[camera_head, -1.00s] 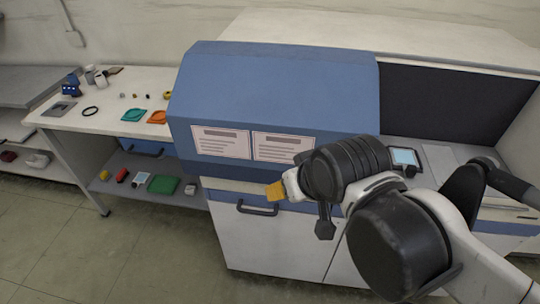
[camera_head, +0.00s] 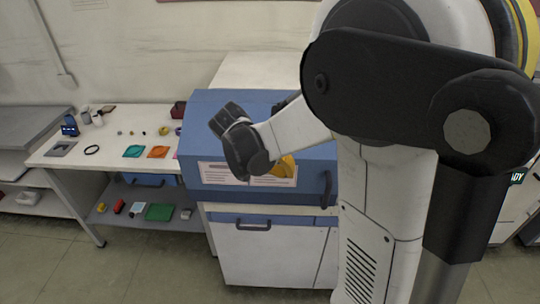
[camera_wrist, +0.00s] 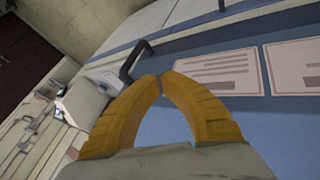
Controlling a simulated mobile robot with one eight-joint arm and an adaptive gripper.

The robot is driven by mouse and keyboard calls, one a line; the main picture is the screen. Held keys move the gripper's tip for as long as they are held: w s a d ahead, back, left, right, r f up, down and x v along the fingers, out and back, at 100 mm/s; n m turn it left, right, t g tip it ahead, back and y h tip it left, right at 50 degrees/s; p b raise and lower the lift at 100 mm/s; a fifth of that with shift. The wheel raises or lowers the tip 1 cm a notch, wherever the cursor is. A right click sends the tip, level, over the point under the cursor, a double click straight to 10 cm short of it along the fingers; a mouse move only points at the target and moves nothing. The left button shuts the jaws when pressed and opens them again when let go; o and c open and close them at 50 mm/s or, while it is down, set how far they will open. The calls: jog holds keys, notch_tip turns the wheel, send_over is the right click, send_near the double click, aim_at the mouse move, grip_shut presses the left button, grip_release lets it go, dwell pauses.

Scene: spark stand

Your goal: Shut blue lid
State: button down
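The blue lid (camera_head: 230,150) is the hood of a white machine right of the worktable, with two printed paper labels on its front. In the head view it sits low over the machine's white body; my arm hides its right part. I cannot tell whether it is fully closed. A black handle (camera_head: 326,188) shows at its right, and a black handle also shows in the wrist view (camera_wrist: 131,62) just beyond my fingertips. My gripper (camera_head: 288,167) is in front of the lid near the right label. In the wrist view its orange fingers (camera_wrist: 160,79) meet at the tips, with nothing visible between them.
A white worktable (camera_head: 62,151) at left holds small items, including a teal piece (camera_head: 134,151) and an orange piece (camera_head: 158,152). A shelf below holds a green box (camera_head: 160,212). The machine's lower white cabinet (camera_head: 262,255) stands below the lid. Floor is clear at lower left.

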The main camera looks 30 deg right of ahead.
jog(key=b, duration=0.3)
send_near(317, 187)
jog(key=shift+m+g, duration=0.3)
notch_tip(317, 187, down, 4)
jog(key=shift+w+f, duration=0.15)
jog(key=shift+f, duration=0.05)
jog(key=shift+s+d+f+b, duration=0.15)
jog(key=shift+s+d+b, duration=0.5)
jog(key=shift+s+d, duration=0.8)
jog(key=shift+d, duration=0.1)
jog(key=s+d, duration=0.9)
jog(key=d, duration=0.4)
jog(key=s+d, duration=1)
jog(key=d, duration=0.4)
jog(key=s+d, duration=1)
jog(key=d, duration=0.4)
jog(key=shift+s+b, duration=0.25)
jog(key=shift+b, duration=0.1)
jog(key=shift+a, duration=0.1)
